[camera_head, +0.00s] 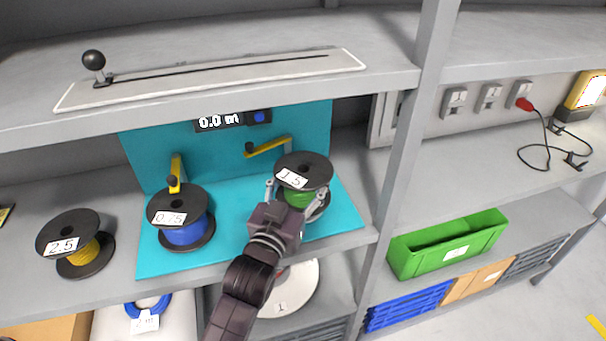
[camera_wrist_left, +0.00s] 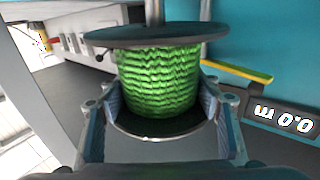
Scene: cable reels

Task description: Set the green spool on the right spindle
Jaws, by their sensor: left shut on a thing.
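The green spool (camera_head: 299,197), with black flanges and a "1.5" label, is over the right part of the teal panel. My left gripper (camera_head: 297,191) is shut on it, with fingers on both sides. The left wrist view, which is upside down, shows the green wire (camera_wrist_left: 158,82) between the fingers. A grey post (camera_wrist_left: 153,12) shows past the spool's flange there, likely the right spindle. I cannot tell whether the spool is around it or above it. My right gripper is not in view.
A blue "0.75" spool (camera_head: 186,235) stands on the teal panel's left part, and a yellow "2.5" spool (camera_head: 83,260) on the shelf further left. Yellow arms (camera_head: 270,146) stand behind. The display (camera_head: 222,121) reads 0.0 m. A shelf post (camera_head: 398,165) stands to the right.

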